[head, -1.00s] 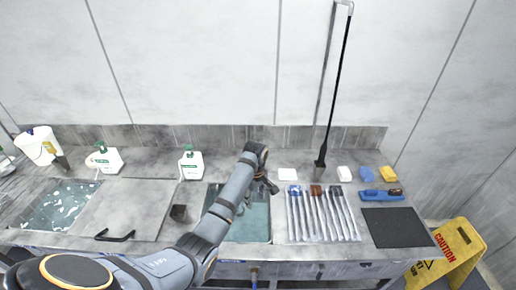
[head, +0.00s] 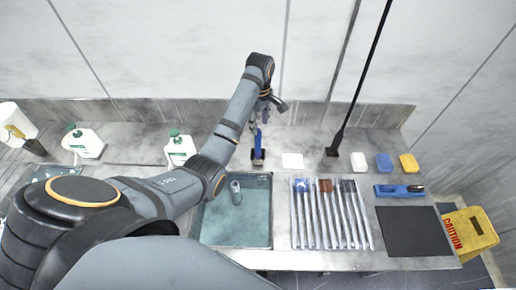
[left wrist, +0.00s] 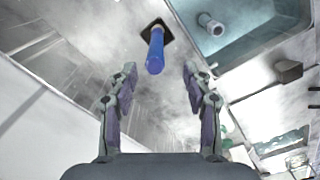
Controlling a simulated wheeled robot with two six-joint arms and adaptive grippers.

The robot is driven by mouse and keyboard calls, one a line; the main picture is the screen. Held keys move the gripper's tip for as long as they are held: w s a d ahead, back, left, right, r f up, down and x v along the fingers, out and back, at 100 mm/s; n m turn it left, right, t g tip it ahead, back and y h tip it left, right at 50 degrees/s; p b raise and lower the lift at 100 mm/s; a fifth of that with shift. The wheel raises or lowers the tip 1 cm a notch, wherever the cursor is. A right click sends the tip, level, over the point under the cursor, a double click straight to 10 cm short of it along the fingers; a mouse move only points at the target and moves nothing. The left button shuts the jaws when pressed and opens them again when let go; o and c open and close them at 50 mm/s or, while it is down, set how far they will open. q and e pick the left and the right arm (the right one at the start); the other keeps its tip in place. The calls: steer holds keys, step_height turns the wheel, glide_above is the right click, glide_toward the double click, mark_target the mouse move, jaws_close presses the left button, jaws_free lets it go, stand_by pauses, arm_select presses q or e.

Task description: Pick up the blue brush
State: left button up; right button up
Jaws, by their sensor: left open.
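A blue upright handle on a dark square base, which I take for the blue brush (head: 258,146), stands on the counter behind the water basin. It also shows in the left wrist view (left wrist: 155,50), ahead of the fingertips and roughly between their lines. My left gripper (head: 270,104) is open and empty, above and slightly behind the handle in the head view; its two spread fingers also show in the left wrist view (left wrist: 160,74). No contact with the handle is visible. My right gripper is not in view.
The water basin (head: 210,238) is in front of the handle. A white block (head: 292,161), a tall dark pole (head: 357,95) and a blue-backed tool (head: 398,191) are farther right. White bottles (head: 180,151) stand left.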

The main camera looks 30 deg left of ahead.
mark_target(259, 130)
arm_select(q)
steer(key=f+b, duration=0.1)
steer(key=f, duration=0.2)
steer(key=w+f+b, duration=0.1)
steer(key=shift+a+f+b, duration=0.3)
steer(key=shift+a, duration=0.1)
steer(key=shift+w+f, duration=0.25)
steer(key=shift+f, duration=0.05)
steer(key=f+b, duration=0.2)
steer(key=b, duration=0.1)
steer(key=shift+s+f, duration=0.1)
steer(key=shift+s, duration=0.25)
steer(key=shift+w+a+f+b, duration=0.1)
steer(key=shift+a+f+b, duration=0.1)
steer(key=shift+f+b, duration=0.7)
steer(key=shift+w+f+p, duration=0.1)
steer(key=shift+f+p, duration=0.25)
steer(key=shift+r, duration=0.1)
steer(key=shift+c, duration=1.6)
jaws_close()
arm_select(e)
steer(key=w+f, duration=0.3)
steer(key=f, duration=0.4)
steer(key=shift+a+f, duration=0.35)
